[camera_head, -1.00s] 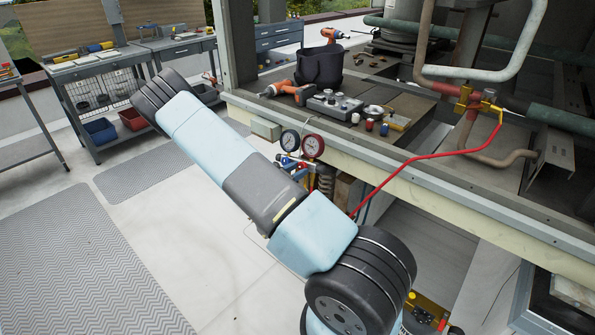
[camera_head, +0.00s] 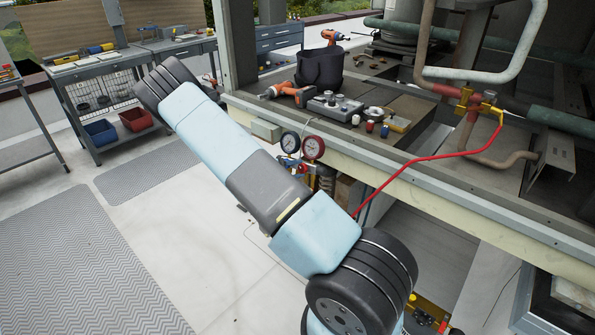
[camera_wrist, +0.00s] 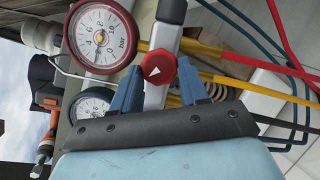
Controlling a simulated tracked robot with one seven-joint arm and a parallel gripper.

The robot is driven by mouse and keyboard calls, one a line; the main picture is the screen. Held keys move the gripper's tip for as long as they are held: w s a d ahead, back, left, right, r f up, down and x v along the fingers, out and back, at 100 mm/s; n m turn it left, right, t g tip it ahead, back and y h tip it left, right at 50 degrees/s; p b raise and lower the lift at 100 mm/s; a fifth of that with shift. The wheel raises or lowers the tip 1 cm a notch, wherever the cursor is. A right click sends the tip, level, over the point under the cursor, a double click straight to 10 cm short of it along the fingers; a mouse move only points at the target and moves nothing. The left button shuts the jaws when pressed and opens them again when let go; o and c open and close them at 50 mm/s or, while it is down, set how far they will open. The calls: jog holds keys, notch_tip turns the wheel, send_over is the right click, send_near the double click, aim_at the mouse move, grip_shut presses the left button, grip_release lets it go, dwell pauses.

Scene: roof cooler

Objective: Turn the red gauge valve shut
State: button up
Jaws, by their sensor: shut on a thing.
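The red valve knob (camera_wrist: 158,69), with a white triangle on its face, sits between the blue fingers of my gripper (camera_wrist: 160,85) in the wrist view. My gripper is shut on it. The red gauge (camera_wrist: 102,36) is just up and left of the knob. It also shows in the head view (camera_head: 312,147), hung at the front edge of the unit. The darker gauge (camera_wrist: 90,105) is partly hidden behind my gripper and shows whole in the head view (camera_head: 290,143).
A red hose (camera_head: 430,159) runs from the brass fitting (camera_head: 467,97) down past the gauges. Yellow (camera_wrist: 255,60) and blue hoses lie right of the knob. A drill (camera_head: 290,91), a black bag (camera_head: 320,68) and small parts rest on the deck above. The floor at left is clear.

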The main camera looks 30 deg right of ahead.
jog(key=m, duration=0.1)
jog(key=m+y, duration=0.1)
jog(key=m, duration=0.2)
jog(key=shift+w+a+r+m+y, duration=0.1)
jog(key=shift+w+r+m+y, duration=0.2)
jog(key=shift+m, duration=0.1)
jog(key=shift+s+m+y, duration=0.1)
jog(key=shift+m+y, duration=0.7)
jog(key=shift+m, duration=1.6)
jog(key=o, duration=1.1)
jog(key=shift+s+g, duration=0.1)
jog(key=shift+g, duration=0.2)
jog(key=shift+c, duration=0.2)
jog(key=shift+r, duration=0.15)
jog(key=v, duration=1.3)
jog(key=shift+a, duration=0.25)
